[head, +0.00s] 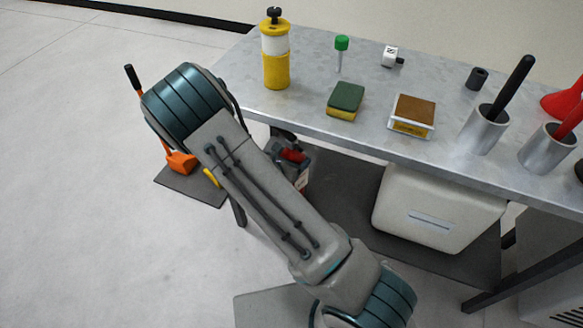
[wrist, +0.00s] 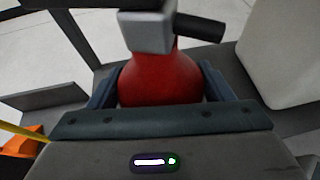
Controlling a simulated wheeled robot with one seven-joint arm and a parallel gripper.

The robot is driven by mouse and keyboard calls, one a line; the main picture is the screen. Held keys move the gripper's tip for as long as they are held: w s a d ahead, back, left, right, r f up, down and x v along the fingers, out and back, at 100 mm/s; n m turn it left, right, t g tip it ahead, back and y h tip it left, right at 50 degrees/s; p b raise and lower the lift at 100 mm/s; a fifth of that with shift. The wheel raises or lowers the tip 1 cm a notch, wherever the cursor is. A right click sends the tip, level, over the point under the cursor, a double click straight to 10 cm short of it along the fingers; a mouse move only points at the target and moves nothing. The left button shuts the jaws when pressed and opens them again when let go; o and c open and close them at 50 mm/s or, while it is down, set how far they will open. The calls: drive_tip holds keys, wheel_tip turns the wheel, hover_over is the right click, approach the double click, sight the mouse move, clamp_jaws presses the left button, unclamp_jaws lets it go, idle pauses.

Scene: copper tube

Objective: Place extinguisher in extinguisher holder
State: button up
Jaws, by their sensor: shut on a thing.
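The red extinguisher (wrist: 160,80) fills the middle of the wrist view, with its grey head (wrist: 148,32) and dark nozzle (wrist: 200,27) above the red body. My gripper (wrist: 158,88) is shut around the body, one bluish finger on each side. In the head view, a small part of the extinguisher (head: 293,155) shows behind my arm, below the table's front edge. My arm hides most of it and the gripper there. I cannot make out the extinguisher holder for certain in either view. I cannot tell whether the extinguisher's base touches anything.
A metal table (head: 310,115) carries a yellow-and-white bottle (head: 275,60), a sponge (head: 346,98) and several tools. A pale bin (head: 430,205) stands beneath it. An orange tool (head: 181,163) stands on a grey mat (head: 190,187) at left. The floor farther left is clear.

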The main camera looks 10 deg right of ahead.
drive_tip(key=w+f+b, duration=0.2)
drive_tip(key=w+f, duration=0.1)
drive_tip(key=f, duration=0.3)
drive_tip(key=shift+w+d, duration=0.4)
drive_tip(key=shift+d, duration=0.05)
drive_tip(key=shift+f+b, duration=0.15)
drive_tip(key=shift+b, duration=0.25)
drive_tip(key=o, duration=2)
drive_tip(key=shift+s+f, duration=0.1)
